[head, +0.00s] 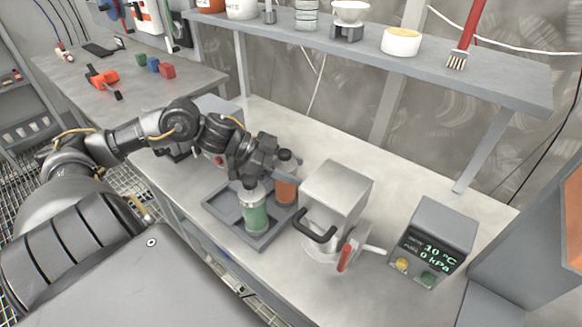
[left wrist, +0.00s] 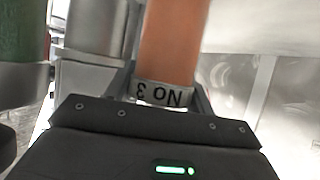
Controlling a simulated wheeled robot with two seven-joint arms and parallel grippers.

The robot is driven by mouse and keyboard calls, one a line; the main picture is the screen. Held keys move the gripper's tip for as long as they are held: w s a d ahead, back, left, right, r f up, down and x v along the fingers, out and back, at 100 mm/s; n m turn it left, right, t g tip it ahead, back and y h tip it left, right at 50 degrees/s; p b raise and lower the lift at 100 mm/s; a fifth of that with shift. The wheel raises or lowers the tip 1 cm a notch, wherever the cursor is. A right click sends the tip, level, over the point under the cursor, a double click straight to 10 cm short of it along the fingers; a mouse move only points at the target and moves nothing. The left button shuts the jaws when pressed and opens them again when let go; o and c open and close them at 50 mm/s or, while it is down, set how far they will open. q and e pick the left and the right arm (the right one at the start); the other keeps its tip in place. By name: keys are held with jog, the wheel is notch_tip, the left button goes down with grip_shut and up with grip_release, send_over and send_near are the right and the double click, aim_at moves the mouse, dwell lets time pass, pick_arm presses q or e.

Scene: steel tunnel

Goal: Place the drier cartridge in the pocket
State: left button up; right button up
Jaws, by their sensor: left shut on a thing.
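An orange drier cartridge (head: 287,190) with a dark top stands upright at the back right of a grey tray (head: 262,243). My left gripper (head: 284,172) is shut on it; the fingers are partly hidden in the head view. In the left wrist view the orange cartridge (left wrist: 172,45) sits between the fingers, with a white band reading "No 3" upside down. A green cartridge (head: 256,216) with a metal top stands at the front of the tray. I cannot tell whether the orange cartridge touches the tray floor. My right gripper is not in view.
A steel housing (head: 337,195) with a black handle (head: 314,229) and a red-handled lever (head: 345,256) stands right of the tray. A display box (head: 436,240) reads 10 °C and 0 kPa. A shelf (head: 440,72) runs above the back.

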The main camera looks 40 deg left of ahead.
pick_arm(q)
jog(key=o, duration=1.2)
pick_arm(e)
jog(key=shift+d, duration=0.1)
pick_arm(q)
jog(key=shift+v, duration=1.3)
jog(key=p+v, duration=0.1)
jog(key=v, duration=0.8)
jog(key=shift+p, duration=0.35)
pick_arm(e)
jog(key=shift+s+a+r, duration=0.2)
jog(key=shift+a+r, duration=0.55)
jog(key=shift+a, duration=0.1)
pick_arm(q)
jog(key=shift+s+a+r, duration=0.15)
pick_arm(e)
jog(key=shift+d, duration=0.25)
